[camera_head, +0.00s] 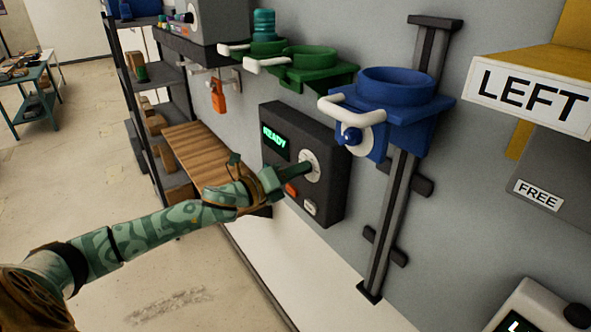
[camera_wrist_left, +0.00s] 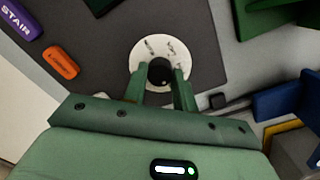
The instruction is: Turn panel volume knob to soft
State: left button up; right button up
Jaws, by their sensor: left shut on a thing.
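The panel (camera_head: 332,200) is a dark box on the grey wall, with a lit green READY display (camera_head: 275,142). Its volume knob is a dark knob on a white round dial (camera_head: 311,160). In the left wrist view the dark knob (camera_wrist_left: 159,72) sits between my fingers, in front of the white dial (camera_wrist_left: 146,49); the dial's markings are too small to read. My left gripper (camera_wrist_left: 160,85) is shut on the knob; in the head view the gripper (camera_head: 303,170) reaches the dial from the left and partly hides it. My right gripper is not in view.
A blue holder (camera_head: 395,95) with a white handle is on a rail (camera_head: 398,200) to the right. Green holders (camera_head: 310,65) are above. A wooden shelf (camera_head: 205,150) is left.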

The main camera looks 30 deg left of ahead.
pick_arm(q)
jog(key=shift+a+n+g+h+p, duration=0.1)
jog(key=shift+n+g+h+p, duration=0.15)
jog(key=shift+n+p, duration=4.3)
jog(key=shift+n+g+h+p, duration=0.25)
jog(key=shift+n+p, duration=2.3)
jog(key=shift+n, duration=4)
jog(key=shift+f, duration=0.1)
jog(key=o, duration=1)
jog(key=shift+c, duration=0.2)
jog(key=b+v, duration=0.1)
jog(key=v, duration=1.5)
jog(key=shift+s+b, duration=0.15)
jog(key=shift+b, duration=0.15)
